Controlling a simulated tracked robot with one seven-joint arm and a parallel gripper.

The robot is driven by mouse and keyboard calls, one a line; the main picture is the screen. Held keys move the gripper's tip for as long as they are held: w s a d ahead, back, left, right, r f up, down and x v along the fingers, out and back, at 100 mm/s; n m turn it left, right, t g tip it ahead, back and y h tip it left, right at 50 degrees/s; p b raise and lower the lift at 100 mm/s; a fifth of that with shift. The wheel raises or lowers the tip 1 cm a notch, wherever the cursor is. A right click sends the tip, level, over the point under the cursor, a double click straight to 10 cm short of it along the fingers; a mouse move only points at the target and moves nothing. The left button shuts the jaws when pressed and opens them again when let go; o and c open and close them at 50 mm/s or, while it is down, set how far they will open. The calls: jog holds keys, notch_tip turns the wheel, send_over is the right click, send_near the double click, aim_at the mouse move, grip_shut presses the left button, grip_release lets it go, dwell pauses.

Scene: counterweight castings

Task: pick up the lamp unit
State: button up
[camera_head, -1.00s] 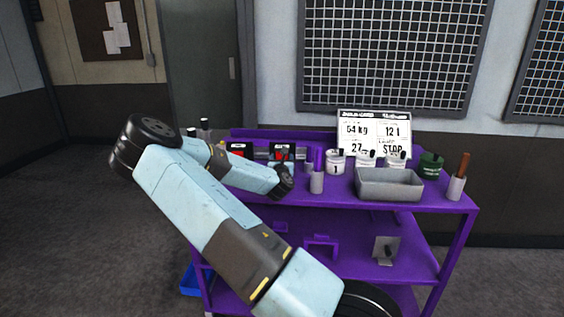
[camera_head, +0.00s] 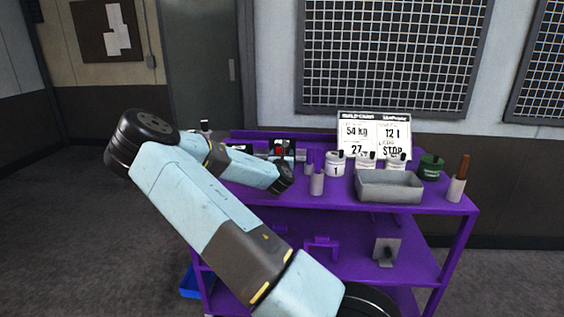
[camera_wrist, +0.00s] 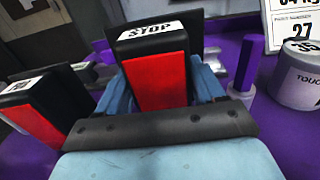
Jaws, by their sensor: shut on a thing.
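The lamp unit (camera_wrist: 158,80) is a black box with a red face and a white STOP label on top. In the wrist view it stands between the light-blue fingers of my gripper (camera_wrist: 162,88), which is shut on it. Its lower part is hidden by the gripper body. In the head view its red and black face (camera_head: 282,149) shows at the back of the purple cart; my arm covers the gripper there. I cannot tell whether it is clear of its seat. A second red-faced black unit (camera_wrist: 35,115) stands to its left.
A purple post (camera_wrist: 247,62) and a white tin (camera_wrist: 302,72) stand close to the right. A grey tray (camera_head: 390,186), a green tin (camera_head: 431,166) and a lettered board (camera_head: 374,134) are farther right on the purple cart (camera_head: 440,208). A grey rail runs behind the units.

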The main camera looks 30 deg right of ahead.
jog(key=s+a+r, duration=0.5)
jog(key=s+r, duration=0.5)
jog(key=s, duration=0.3)
jog(key=shift+r, duration=0.15)
